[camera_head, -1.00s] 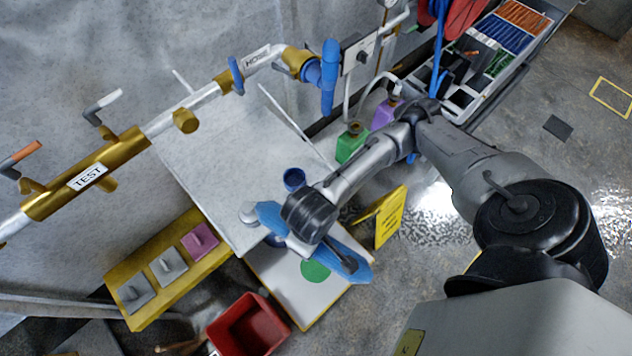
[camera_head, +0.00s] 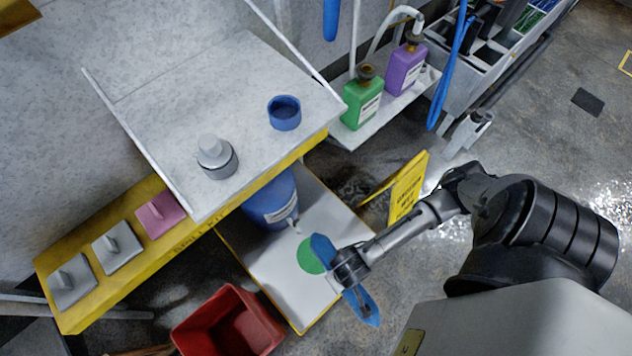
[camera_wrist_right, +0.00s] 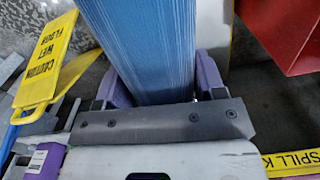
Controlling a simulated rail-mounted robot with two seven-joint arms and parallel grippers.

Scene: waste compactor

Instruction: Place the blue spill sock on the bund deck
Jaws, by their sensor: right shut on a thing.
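The blue spill sock (camera_head: 364,305) is a long blue strip in the head view, and its ribbed blue side fills the middle of the right wrist view (camera_wrist_right: 145,45). My right gripper (camera_head: 350,270) is shut on the sock, with a purple finger on each side of it in the wrist view (camera_wrist_right: 160,82). The bund deck (camera_head: 270,270) is a white board with yellow edges and a green disc (camera_head: 311,256). The sock is over the deck's right edge, partly covering the disc's right side; I cannot tell its height. My left gripper is not in view.
A blue drum (camera_head: 272,200) stands on the deck's back part, under a grey worktop (camera_head: 240,85). A yellow caution sign (camera_head: 408,188) stands to the right. A red bin (camera_head: 228,322) is at the front left. Green (camera_head: 362,100) and purple (camera_head: 404,65) bottles stand on a shelf.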

